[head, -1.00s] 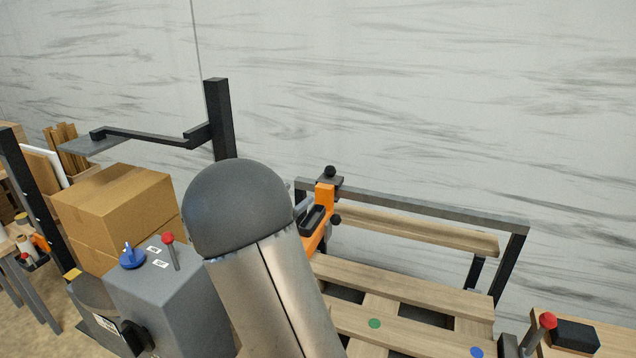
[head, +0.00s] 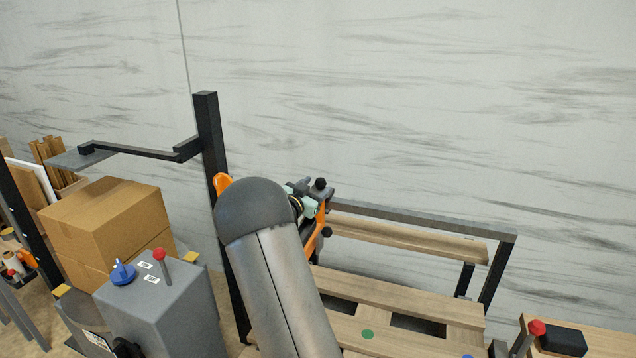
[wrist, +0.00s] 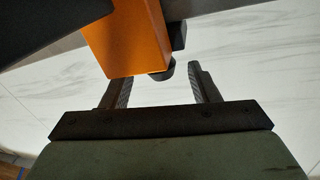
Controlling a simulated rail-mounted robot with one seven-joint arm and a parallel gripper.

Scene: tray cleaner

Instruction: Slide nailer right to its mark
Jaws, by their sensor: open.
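The nailer (head: 319,228) is an orange body on the grey rail of the frame, with a black knob on top. My arm hides part of it. In the wrist view its orange block (wrist: 125,38) stands just beyond my fingers, with a round black knob (wrist: 160,73) in line with the gap between them. My gripper (wrist: 160,90) is open and empty. In the head view my pale green gripper body (head: 308,203) is beside the nailer's upper part; its fingertips are hard to make out there. I cannot tell which spot is the nailer's mark.
The grey rail (head: 420,217) runs clear to the right toward its end post (head: 498,270). Wooden boards below carry a green dot (head: 367,334) and a blue dot. A grey control box (head: 165,315) and cartons (head: 105,215) stand left; a red-knobbed lever (head: 537,328) is at right.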

